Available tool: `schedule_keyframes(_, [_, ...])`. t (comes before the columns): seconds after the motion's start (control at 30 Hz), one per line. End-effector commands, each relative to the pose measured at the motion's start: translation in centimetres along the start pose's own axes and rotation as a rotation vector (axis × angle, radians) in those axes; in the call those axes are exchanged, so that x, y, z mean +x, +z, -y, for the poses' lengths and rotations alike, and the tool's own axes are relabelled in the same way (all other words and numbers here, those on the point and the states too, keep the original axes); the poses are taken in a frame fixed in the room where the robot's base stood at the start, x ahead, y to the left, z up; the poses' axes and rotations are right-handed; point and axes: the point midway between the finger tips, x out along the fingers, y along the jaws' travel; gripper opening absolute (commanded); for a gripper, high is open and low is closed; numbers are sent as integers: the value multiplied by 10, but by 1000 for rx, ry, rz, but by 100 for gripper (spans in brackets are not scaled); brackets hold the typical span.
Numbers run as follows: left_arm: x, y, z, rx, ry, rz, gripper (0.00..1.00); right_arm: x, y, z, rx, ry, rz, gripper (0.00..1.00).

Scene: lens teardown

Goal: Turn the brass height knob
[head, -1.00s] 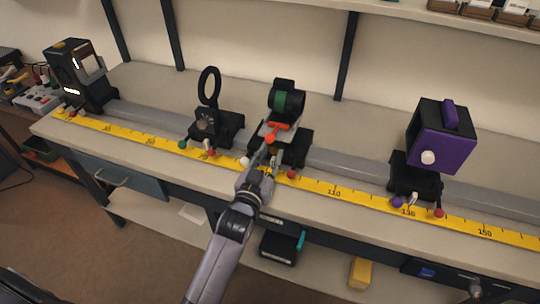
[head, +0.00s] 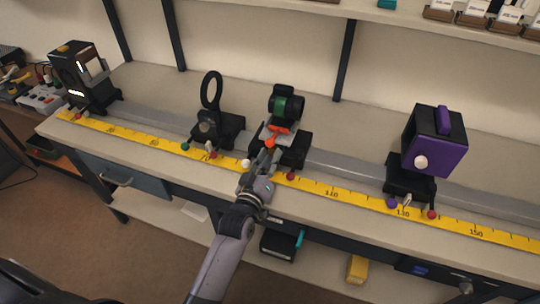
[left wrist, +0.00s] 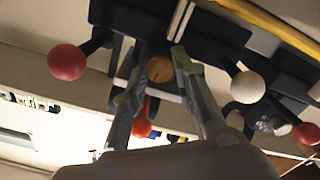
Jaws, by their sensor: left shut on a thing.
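The brass height knob (left wrist: 159,68) shows in the left wrist view as a round brass face on a black carriage, between my fingertips. My left gripper (left wrist: 160,62) is shut on it, one finger on each side. In the head view my left gripper (head: 268,152) reaches the front of the middle carriage (head: 294,155), which carries a black holder with a green band (head: 284,105). The brass knob is hidden there by the gripper. My right gripper is not in view.
Near the gripper are a white ball knob (left wrist: 248,87) and red ball knobs (left wrist: 67,62). A black ring holder (head: 211,92) stands to the left on the rail, a purple box (head: 436,148) to the right. A yellow scale (head: 335,198) runs along the bench front.

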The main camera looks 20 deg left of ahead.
Motion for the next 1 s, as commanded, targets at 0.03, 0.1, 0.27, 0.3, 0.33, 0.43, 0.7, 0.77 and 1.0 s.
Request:
schedule_keyframes(0.03, [0, -1, 0, -19, -1, 0, 0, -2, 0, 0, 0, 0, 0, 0])
schedule_keyframes(0.1, [0, -1, 0, -44, -1, 0, 0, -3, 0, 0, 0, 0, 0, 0])
schedule_keyframes(0.27, [0, 0, 0, -78, 0, 0, 0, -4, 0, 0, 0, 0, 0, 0])
schedule_keyframes(0.3, [0, 0, 0, -82, 0, 0, 0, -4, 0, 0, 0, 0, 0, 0])
schedule_keyframes(0.33, [0, 0, 0, -85, 0, 0, 0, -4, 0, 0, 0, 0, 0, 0])
schedule_keyframes(0.43, [0, 0, 0, -89, 0, 0, 0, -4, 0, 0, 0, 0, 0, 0])
schedule_keyframes(0.7, [0, 0, 0, -89, 0, -1, 0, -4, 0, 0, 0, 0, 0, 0])
schedule_keyframes(0.77, [0, 0, 0, -89, 0, -1, 29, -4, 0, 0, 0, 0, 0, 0])
schedule_keyframes(1.0, [0, 0, 0, -88, 0, 0, 45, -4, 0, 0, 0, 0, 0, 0])
